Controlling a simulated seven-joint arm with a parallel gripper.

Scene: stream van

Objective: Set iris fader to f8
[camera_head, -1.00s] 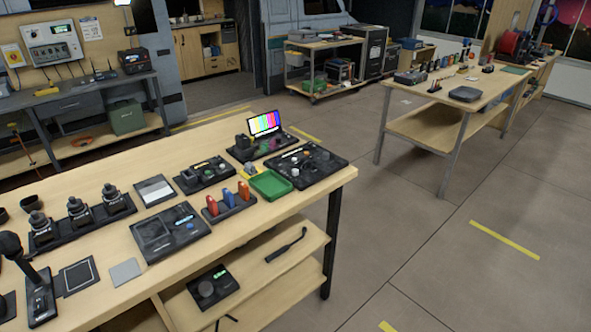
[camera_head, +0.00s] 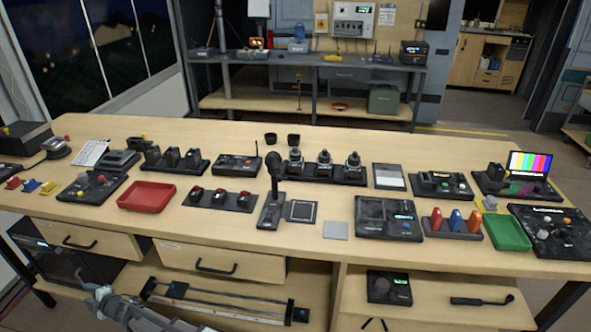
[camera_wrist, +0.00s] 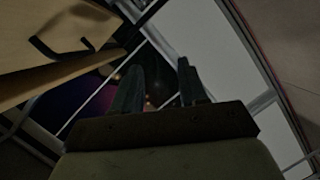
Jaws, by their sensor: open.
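I cannot tell which control is the iris fader; no "iris" or "f8" marking is readable at this size. Several black control units stand on the long wooden bench (camera_head: 300,245) in the head view. They include a flat panel with a small screen (camera_head: 388,217), a unit with a green button (camera_head: 443,185), a panel with knobs (camera_head: 552,232) at the right end and a panel with coloured knobs (camera_head: 92,187) at the left. My gripper (camera_wrist: 158,85) is open and empty in the wrist view, its two dark fingers apart. It points at a window, away from the bench top.
A red tray (camera_head: 147,196) and a green tray (camera_head: 508,233) lie on the bench. A black microphone (camera_head: 274,180) stands upright near the middle. Drawers (camera_head: 222,262) with black handles line the front. Part of my arm shows below them at the lower left.

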